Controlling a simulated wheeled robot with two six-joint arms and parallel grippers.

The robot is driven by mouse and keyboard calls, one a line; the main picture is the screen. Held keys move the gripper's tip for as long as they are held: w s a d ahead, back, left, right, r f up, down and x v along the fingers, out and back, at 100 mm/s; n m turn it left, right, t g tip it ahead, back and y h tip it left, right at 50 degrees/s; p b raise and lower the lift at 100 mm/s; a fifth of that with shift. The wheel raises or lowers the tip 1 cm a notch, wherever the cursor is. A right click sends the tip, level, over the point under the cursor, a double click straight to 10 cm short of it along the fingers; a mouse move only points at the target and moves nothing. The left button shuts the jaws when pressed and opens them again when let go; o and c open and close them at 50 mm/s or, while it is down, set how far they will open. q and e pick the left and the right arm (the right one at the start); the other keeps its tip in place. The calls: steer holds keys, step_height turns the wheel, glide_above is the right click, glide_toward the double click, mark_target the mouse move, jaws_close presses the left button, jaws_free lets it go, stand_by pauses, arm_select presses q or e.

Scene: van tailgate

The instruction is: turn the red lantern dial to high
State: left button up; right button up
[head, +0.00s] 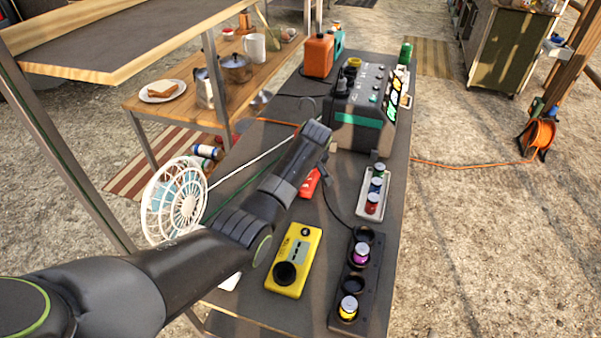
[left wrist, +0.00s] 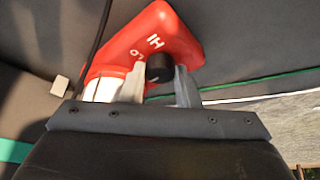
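The red lantern (head: 309,184) lies on the dark table, mostly hidden behind my left arm in the head view. In the left wrist view the red lantern body (left wrist: 165,35) carries white "HI" and "LO" marks and a black dial (left wrist: 159,68). A white part of it shows at lower left. My left gripper (left wrist: 158,88) is open, its two pale fingers on either side of the dial. The right finger looks close to the dial; I cannot tell whether it touches. The dial's pointer is not clear. In the head view the left fingers are hidden. My right gripper is not in view.
A black tray (head: 370,285) and a white tray (head: 373,208) hold small jars at right. A dark power station (head: 362,105) stands behind the lantern. A white fan (head: 172,203) is at left. Cables cross the table.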

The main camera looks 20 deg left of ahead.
arm_select(q)
steer(key=c, duration=0.3)
